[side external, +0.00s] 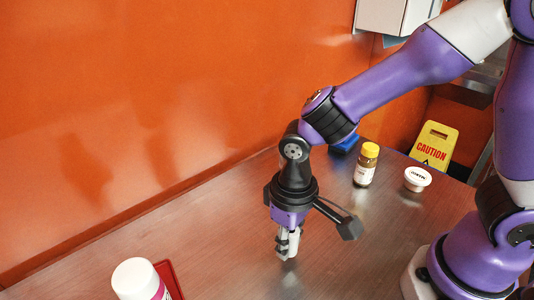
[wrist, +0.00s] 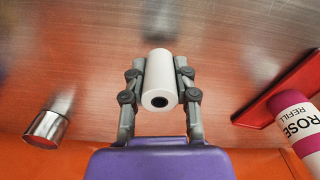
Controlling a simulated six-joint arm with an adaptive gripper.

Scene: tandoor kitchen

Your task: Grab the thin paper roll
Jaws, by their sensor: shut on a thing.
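The thin paper roll (wrist: 160,76) is a white cylinder with a dark hole in its end. In the wrist view it lies between the two grey fingers of my gripper (wrist: 160,82), with a finger against each side. My gripper (side external: 289,243) is shut on the roll. In the side external view the gripper points down at the metal counter, and the roll is mostly hidden by the fingers. I cannot tell whether the roll touches the counter.
A white-capped bottle (side external: 136,279) with a "ROSE" label stands by a red tray (side external: 169,279). A metal cup (wrist: 46,127) shows left in the wrist view. A yellow-capped jar (side external: 366,165) and a small tub (side external: 417,179) stand right. The counter's middle (side external: 220,220) is clear.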

